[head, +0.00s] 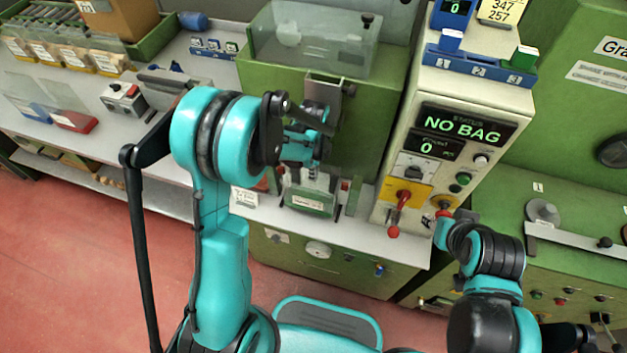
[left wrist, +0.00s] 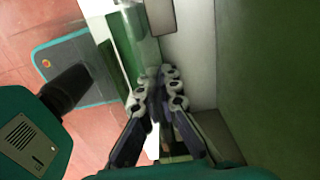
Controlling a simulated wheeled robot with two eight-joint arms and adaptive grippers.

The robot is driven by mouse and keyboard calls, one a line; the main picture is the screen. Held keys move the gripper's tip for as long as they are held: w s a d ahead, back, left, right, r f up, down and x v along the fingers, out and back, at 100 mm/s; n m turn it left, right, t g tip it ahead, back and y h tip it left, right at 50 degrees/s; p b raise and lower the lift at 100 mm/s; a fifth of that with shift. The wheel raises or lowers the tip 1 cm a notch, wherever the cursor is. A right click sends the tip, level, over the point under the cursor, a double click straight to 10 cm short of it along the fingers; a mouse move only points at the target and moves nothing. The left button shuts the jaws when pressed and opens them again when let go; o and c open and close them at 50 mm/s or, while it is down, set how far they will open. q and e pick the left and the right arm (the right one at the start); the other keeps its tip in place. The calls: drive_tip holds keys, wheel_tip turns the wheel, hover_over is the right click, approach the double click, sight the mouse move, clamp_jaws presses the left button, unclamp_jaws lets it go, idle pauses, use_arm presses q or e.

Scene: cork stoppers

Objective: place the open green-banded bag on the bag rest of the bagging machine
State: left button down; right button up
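My left gripper (head: 313,170) is in front of the green bagging machine (head: 375,110), below its clear hopper (head: 315,45). A see-through bag with a green band (head: 308,203) is right below its fingertips, upright, low over or on the pale worktop. In the left wrist view the fingertips (left wrist: 156,80) are nearly together at the edge of a pale greenish sheet (left wrist: 138,40), which looks like the bag's wall. The gripper looks shut on the bag's edge. I cannot make out the bag rest behind my arm and the bag. My right arm is at the lower right; its fingers are unclear.
The control panel (head: 440,150) reads "NO BAG" and 0, with a red-knobbed lever (head: 394,231) below. A numbered blue rack (head: 478,68) is on top. Left are a red-and-grey device (head: 123,100) and trays (head: 72,122). Another green machine (head: 560,240) stands right.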

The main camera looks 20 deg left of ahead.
sight(311, 188)
use_arm(q)
wheel_tip(311, 188, down, 4)
drive_tip(key=shift+r+b, duration=0.25)
drive_tip(key=shift+b, duration=0.45)
drive_tip(key=shift+r, duration=0.1)
drive_tip(key=shift+f, duration=0.2)
drive_tip(key=c, duration=1.7)
unclamp_jaws()
drive_tip(key=shift+r, duration=0.1)
